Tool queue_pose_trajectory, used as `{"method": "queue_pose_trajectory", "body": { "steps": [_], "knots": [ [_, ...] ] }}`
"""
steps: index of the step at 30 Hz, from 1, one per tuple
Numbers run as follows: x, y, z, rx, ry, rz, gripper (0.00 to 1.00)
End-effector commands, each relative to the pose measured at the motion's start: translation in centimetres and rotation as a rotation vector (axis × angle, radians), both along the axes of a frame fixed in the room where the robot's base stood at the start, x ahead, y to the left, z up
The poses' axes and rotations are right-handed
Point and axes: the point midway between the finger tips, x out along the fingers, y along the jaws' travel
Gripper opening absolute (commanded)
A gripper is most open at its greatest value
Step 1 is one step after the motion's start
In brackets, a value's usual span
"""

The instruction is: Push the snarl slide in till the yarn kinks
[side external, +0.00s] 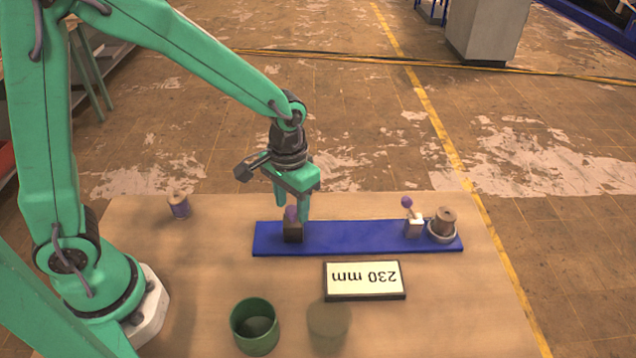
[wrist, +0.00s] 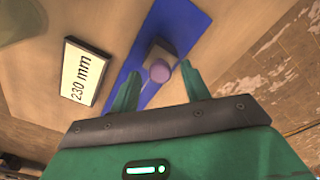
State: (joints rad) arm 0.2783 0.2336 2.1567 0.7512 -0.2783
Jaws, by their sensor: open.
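A dark block with a purple knob (side external: 291,213) stands near the left end of a blue rail (side external: 350,238); it looks like the slide. In the wrist view the purple knob (wrist: 158,72) shows between my fingertips, with the block (wrist: 161,52) behind it. My gripper (side external: 291,208) is open, pointing down, with one finger on each side of the knob. I cannot tell whether either finger touches it. Near the rail's right end stands a pale block with a tilted purple-tipped lever (side external: 407,202). Beside it a brown spool (side external: 446,218) sits in a pale cup. No yarn strand is discernible.
A sign reading "230 mm" (side external: 364,280) lies in front of the rail, upside down in the side view. A green cup (side external: 255,326) and a round olive object (side external: 328,322) are nearer the camera. A small purple spool (side external: 179,206) stands back left. The tabletop's right side is clear.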

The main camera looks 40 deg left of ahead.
Motion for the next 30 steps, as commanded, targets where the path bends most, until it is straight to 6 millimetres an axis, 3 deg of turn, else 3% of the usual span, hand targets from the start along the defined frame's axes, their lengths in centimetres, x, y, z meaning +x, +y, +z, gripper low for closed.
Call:
{"method": "queue_pose_trajectory", "body": {
  "steps": [10,17,23,30],
  "knots": [
    [0.0,0.0,-0.3,0.000,0.000,0.000,0.44],
    [0.0,0.0,-0.3,0.000,0.000,0.000,0.00],
    [0.1,-0.1,-0.2,0.000,0.000,0.000,0.00],
    [1.8,-1.7,-0.3,0.000,0.000,-0.002,0.00]
  ]
}}
